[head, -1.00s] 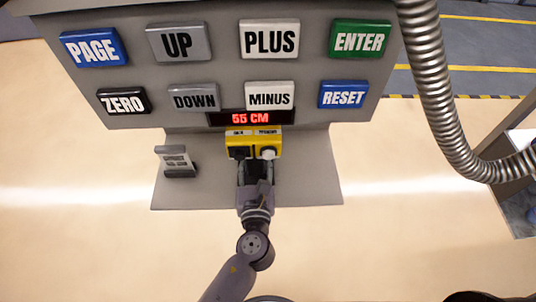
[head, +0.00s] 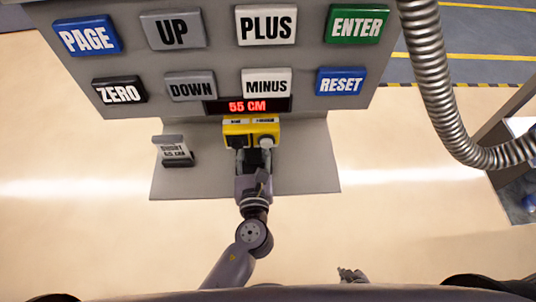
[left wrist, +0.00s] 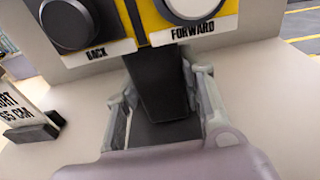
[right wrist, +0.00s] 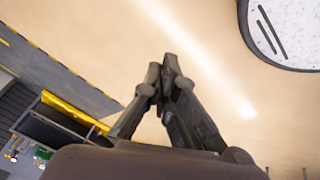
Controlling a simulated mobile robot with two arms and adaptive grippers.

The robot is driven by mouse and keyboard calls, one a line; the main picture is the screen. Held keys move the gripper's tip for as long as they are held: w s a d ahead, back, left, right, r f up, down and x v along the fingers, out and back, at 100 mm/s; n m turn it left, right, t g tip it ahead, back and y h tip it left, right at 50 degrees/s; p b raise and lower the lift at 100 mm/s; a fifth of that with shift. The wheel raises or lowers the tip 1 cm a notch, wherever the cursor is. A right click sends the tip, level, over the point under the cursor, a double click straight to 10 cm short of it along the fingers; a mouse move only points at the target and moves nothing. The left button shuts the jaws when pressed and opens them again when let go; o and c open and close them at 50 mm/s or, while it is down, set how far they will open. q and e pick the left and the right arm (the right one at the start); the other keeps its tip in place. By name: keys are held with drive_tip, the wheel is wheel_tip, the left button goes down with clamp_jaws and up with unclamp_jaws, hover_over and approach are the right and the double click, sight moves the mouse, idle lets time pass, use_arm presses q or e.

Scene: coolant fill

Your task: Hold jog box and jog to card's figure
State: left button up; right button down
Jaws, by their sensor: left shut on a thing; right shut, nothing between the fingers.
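My left gripper (head: 254,162) is shut on the box's black handle (left wrist: 158,85), below the buttons. The card (head: 174,149) stands in a dark holder to the left; it ends in "5 CM", its first digit unclear. The red display (head: 248,106) reads 55 CM. My right gripper (head: 352,274) is low in the head view, shut and empty, its fingertips together in the right wrist view (right wrist: 170,65).
Console buttons stand above the display, among them PLUS (head: 266,24), MINUS (head: 266,82) and RESET (head: 341,81). A ribbed metal hose (head: 432,90) hangs at the right. Open pale floor (head: 400,220) lies between the ledge and my right gripper.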

drive_tip(key=w+d+r+n+t, duration=0.2)
drive_tip(key=w+r+n+t, duration=0.4)
drive_tip(key=w+r, duration=1.05)
drive_tip(key=w+a+r+n+t+y, duration=0.1)
drive_tip(key=w+r+n+t, duration=0.15)
drive_tip(key=r, duration=0.55)
drive_tip(key=w+a+r+n+t+y, duration=0.1)
drive_tip(key=w+r+n+y, duration=0.15)
drive_tip(key=r, duration=0.65)
wheel_tip(320, 180, up, 5)
drive_tip(key=a+n, duration=0.2)
drive_tip(key=n+y, duration=0.6)
drive_tip(key=y, duration=0.1)
approach(266, 142)
drive_tip(key=s, duration=0.4)
drive_tip(key=shift+d+g, duration=0.2)
drive_tip(key=shift+g, duration=0.05)
drive_tip(key=shift+w, duration=0.1)
drive_tip(key=x, duration=1)
